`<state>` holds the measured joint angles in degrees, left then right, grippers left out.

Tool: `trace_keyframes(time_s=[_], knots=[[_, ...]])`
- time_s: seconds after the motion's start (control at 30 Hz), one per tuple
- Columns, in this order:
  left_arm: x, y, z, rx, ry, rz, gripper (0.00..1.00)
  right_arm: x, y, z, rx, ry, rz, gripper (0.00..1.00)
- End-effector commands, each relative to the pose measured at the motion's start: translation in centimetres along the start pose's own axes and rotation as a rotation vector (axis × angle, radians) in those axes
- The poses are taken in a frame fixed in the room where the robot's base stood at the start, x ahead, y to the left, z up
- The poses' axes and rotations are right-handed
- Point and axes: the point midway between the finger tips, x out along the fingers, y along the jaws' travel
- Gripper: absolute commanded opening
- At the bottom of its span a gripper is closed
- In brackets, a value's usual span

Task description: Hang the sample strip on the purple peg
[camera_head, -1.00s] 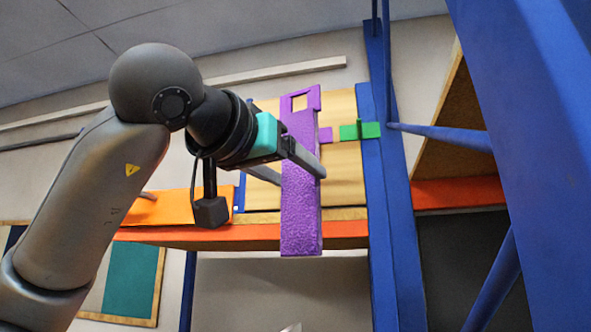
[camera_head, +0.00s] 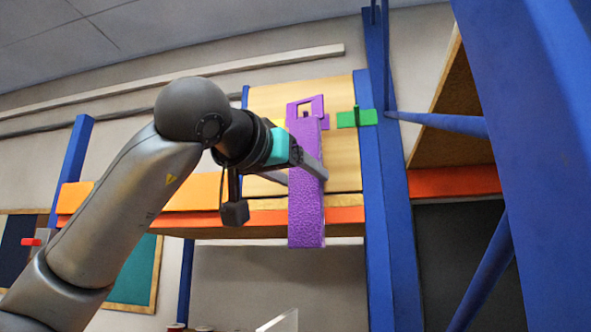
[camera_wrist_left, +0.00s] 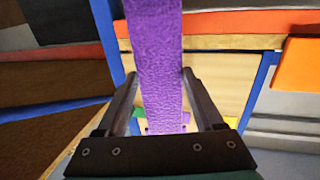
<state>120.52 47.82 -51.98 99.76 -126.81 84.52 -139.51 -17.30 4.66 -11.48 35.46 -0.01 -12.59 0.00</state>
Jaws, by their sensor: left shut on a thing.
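The sample strip (camera_head: 306,185) is purple and textured, hanging upright with a square loop at its top. My left gripper (camera_head: 297,172) is shut on the strip below the loop. The left wrist view shows the strip (camera_wrist_left: 158,60) between the two fingers (camera_wrist_left: 160,85). The purple peg (camera_head: 324,122) shows partly at the right edge of the strip's top, in front of a wooden board. The strip hides the rest of it. I cannot tell whether the peg is inside the loop. My right gripper is not in view.
A green peg (camera_head: 357,118) stands right of the purple one, next to a blue upright (camera_head: 379,210). A wooden board (camera_head: 345,165) is behind the strip, above an orange beam (camera_head: 345,215). Blue braces (camera_head: 480,270) fill the right side. Space below the beam looks open.

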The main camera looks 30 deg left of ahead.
Motion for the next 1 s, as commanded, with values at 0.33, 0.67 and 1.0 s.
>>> trace_keyframes(time_s=[0.33,0.67,1.0], knots=[[2.1,-0.6,0.2,0.000,-0.001,-0.002,0.13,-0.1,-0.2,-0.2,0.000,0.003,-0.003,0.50],[3.5,-1.0,0.8,0.001,0.000,-0.001,0.13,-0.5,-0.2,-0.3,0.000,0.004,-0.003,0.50],[3.8,-1.1,1.1,0.000,0.001,-0.002,0.13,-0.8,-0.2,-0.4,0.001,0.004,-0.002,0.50]])
